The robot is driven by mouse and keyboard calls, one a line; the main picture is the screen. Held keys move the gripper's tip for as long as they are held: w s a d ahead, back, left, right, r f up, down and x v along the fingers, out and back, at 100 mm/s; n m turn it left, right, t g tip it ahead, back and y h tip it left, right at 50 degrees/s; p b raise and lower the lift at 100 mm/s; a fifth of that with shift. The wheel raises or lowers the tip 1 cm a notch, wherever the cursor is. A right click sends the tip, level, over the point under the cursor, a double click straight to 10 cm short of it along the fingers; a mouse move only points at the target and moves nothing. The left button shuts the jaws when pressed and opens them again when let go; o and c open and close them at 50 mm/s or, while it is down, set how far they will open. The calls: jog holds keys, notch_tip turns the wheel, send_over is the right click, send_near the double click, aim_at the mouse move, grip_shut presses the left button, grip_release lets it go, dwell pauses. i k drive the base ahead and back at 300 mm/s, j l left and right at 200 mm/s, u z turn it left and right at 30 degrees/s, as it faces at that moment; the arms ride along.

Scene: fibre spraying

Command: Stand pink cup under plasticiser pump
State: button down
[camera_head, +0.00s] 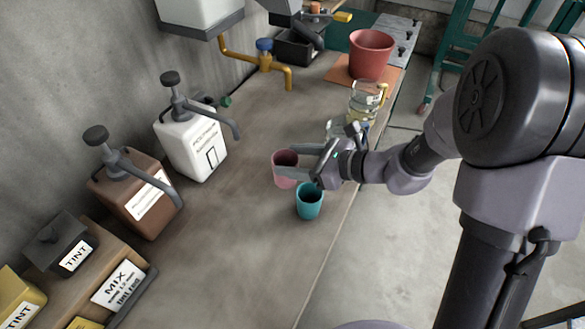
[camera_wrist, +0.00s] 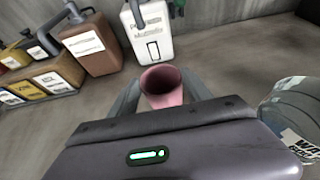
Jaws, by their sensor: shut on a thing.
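The pink cup (camera_head: 284,178) is upright between the fingers of my gripper (camera_head: 294,160), which is shut on it. The cup's open rim also shows in the wrist view (camera_wrist: 163,80). I cannot tell whether its base touches the bench. A white jug with a grey pump (camera_head: 192,145) stands by the wall, to the left of and beyond the cup. Its label is blurred but seems to name plasticiser. Its spout (camera_head: 235,129) points out over the bench, apart from the cup.
A teal cup (camera_head: 309,203) stands close beside the pink cup. A brown pump jug (camera_head: 135,195) is left of the white one. A clear jug (camera_head: 365,100) and a red bucket (camera_head: 370,55) stand farther back. Bench (camera_head: 225,235) between jugs and cups is clear.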

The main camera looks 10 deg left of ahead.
aim_at(201, 243)
jog(key=k+l+u, duration=0.15)
jog(key=u, duration=0.2)
jog(key=k+u, duration=0.3)
jog(key=i, duration=0.4)
jog(key=u, duration=0.05)
